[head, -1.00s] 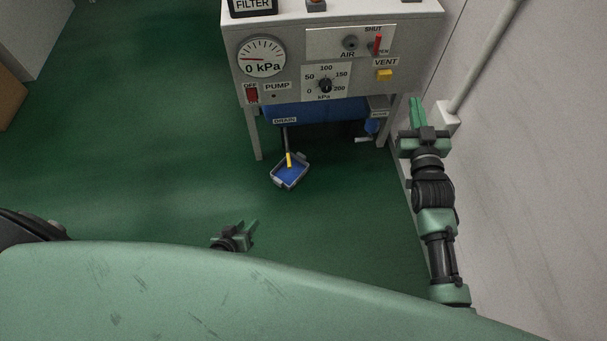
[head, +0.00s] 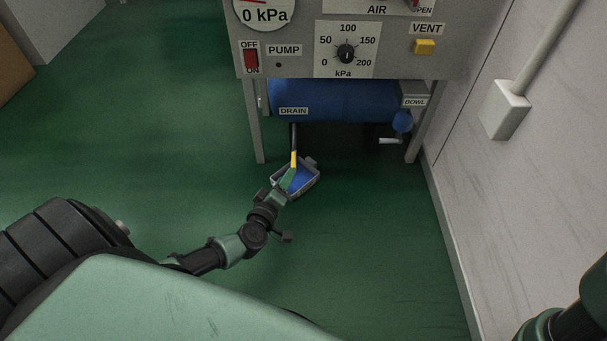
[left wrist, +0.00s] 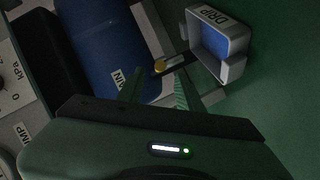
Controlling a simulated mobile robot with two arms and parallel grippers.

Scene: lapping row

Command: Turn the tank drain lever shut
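The blue tank (head: 340,100) hangs under the panel and bears a DRAIN label (head: 293,111). Below the label the dark drain lever (head: 294,140) points down and ends in a yellow tip (head: 294,159). My left gripper (head: 286,183) is at the drip tray, just below the yellow tip. In the left wrist view its two green fingers (left wrist: 157,88) stand apart, and the yellow tip (left wrist: 160,66) shows in the gap, beyond the fingertips. I cannot tell whether they touch it. My right gripper is out of view; only part of my right arm shows at the lower right.
A grey drip tray (head: 312,187) with a blue inside stands on the floor under the lever; it also shows in the left wrist view (left wrist: 236,66).

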